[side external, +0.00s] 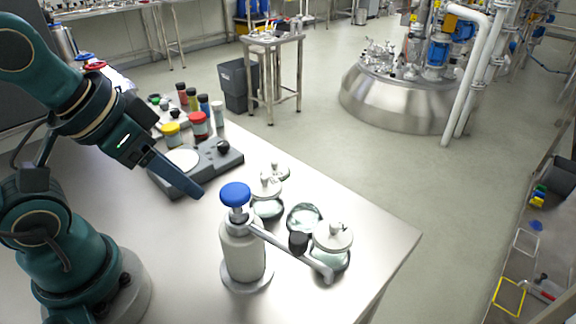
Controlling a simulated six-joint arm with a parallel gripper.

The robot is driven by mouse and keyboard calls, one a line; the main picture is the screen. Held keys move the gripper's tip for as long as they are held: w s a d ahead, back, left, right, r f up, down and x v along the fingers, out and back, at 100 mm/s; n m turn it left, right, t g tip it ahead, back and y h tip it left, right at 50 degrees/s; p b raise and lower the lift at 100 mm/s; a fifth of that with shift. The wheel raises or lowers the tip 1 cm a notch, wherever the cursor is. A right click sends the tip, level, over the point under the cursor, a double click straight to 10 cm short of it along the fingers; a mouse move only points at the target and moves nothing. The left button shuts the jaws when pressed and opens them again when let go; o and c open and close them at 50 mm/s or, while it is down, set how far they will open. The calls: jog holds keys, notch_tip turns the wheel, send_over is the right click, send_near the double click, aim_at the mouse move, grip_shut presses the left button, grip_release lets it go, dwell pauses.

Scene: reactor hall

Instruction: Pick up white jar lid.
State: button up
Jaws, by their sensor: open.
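Several small glass jars stand at the right part of the steel table. A white jar lid (333,235) with a round knob sits on the front right jar (333,260). Another white lid (266,187) sits on a jar further back, and a third pale knobbed piece (278,170) shows behind it. A round glass jar (304,218) between them shows no lid. My gripper (197,191) is empty, left of the jars and apart from them, pointing down to the right. Its fingers overlap in this view, so the gap between them is hidden.
A metal dispenser with a blue knob (235,194) stands in front of the jars, its long spout reaching towards the front right jar. A dark scale (228,160) with a white plate lies behind my gripper. Coloured-cap bottles (199,124) stand further back. The table's right edge is near the jars.

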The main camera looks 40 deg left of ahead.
jog(key=w+a+r+n+t, duration=0.2)
jog(key=w+r, duration=0.2)
jog(key=w, duration=0.4)
jog(key=n+g+y, duration=0.2)
jog(key=g, duration=0.1)
send_over(275, 162)
jog(key=s, duration=0.2)
jog(key=f, duration=0.8)
jog(key=d+f, duration=0.1)
jog(key=f, duration=0.4)
jog(key=shift+a+f+n+g, duration=0.2)
jog(key=shift+f+n+g, duration=0.1)
jog(key=shift+f, duration=0.45)
jog(key=shift+x, duration=2)
jog(key=shift+d, duration=0.1)
grip_shut()
